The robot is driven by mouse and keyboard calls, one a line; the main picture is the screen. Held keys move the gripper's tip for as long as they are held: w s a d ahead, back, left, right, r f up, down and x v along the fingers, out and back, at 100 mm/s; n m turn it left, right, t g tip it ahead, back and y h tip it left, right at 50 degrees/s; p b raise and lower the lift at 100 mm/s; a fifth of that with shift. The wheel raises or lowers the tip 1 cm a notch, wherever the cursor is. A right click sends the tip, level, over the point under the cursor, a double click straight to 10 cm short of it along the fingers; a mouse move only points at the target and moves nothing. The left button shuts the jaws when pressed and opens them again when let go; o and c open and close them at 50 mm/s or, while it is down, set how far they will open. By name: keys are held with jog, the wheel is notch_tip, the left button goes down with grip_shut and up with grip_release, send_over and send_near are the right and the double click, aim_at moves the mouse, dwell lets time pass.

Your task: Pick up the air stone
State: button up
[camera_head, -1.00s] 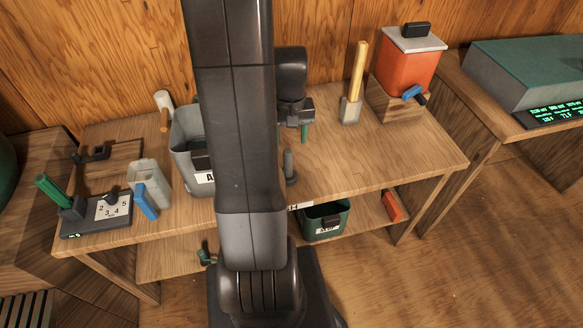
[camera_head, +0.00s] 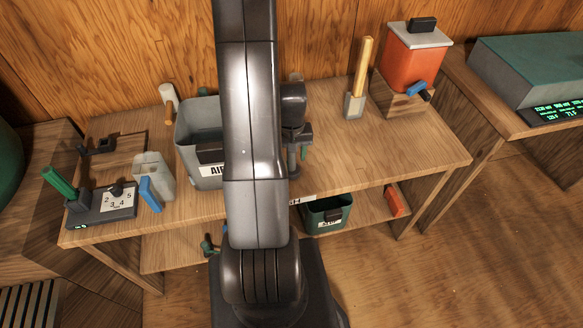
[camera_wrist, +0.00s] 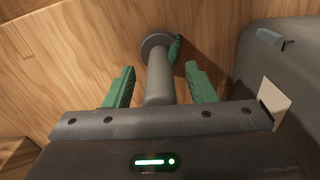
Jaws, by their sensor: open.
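A grey cylinder with a wider round end, which looks to be the air stone (camera_wrist: 158,78), stands on the wooden bench in the wrist view. A small green piece shows beside its round end. My gripper (camera_wrist: 160,68) is open, with one green finger on each side of the cylinder and a visible gap to both. In the head view the cylinder (camera_head: 292,163) is just below my gripper (camera_head: 299,150), beside my arm and near the bench's front edge. My arm and gripper hide part of it there.
A grey bin (camera_head: 190,140) with a label starting "AI" stands close left of my arm. It also shows at the right of the wrist view (camera_wrist: 250,60). An orange dispenser (camera_head: 414,60) and a yellow-handled tool (camera_head: 362,68) stand back right.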

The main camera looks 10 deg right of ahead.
jog(key=shift+f, duration=0.35)
grip_shut()
jog(key=shift+r, duration=0.1)
